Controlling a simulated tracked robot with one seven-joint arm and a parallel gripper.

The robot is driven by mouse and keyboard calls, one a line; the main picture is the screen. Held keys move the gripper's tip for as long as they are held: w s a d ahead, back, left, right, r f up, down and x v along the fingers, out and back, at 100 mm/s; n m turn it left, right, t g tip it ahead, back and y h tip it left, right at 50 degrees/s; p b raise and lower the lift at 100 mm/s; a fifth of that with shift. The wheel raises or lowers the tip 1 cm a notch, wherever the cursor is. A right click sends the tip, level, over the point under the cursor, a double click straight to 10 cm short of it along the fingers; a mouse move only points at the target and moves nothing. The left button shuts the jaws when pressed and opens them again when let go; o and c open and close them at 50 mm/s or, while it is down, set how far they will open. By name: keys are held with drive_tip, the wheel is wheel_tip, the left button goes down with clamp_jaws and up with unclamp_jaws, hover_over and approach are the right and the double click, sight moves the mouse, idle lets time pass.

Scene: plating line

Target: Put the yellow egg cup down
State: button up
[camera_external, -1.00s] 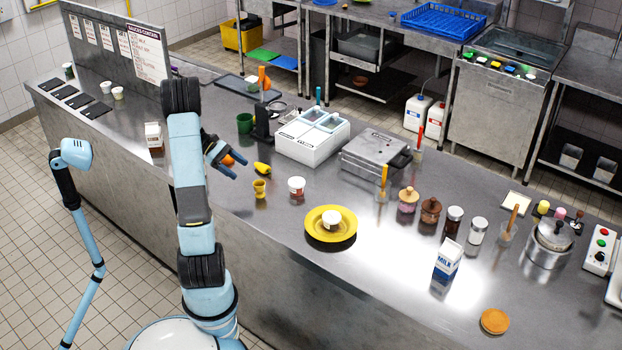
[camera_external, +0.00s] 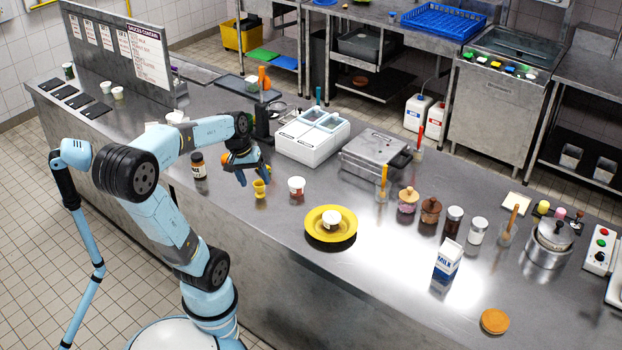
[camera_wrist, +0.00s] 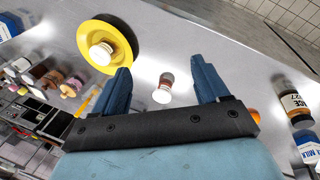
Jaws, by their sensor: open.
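The yellow egg cup (camera_external: 260,189) stands upright on the steel counter in the external view, left of a small white-lidded tub (camera_external: 296,188). My gripper (camera_external: 256,179) is open, its blue fingers just above and behind the cup in the picture. I cannot tell whether a finger touches it. In the wrist view my gripper (camera_wrist: 160,64) has its fingers wide apart. The white-lidded tub (camera_wrist: 162,92) shows in the gap, and the egg cup cannot be made out there.
A yellow plate (camera_external: 318,238) with a small white-topped tub (camera_external: 332,219) on it lies to the right. A brown jar (camera_external: 199,168) stands left of my gripper. A white two-lidded unit (camera_external: 312,137) stands behind. The counter in front of the egg cup is clear.

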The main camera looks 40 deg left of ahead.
drive_tip(key=s+d+r+m+t+y, duration=0.2)
drive_tip(key=s+d+r+m+t, duration=0.1)
drive_tip(key=s+m, duration=0.2)
drive_tip(key=shift+m+t, duration=0.3)
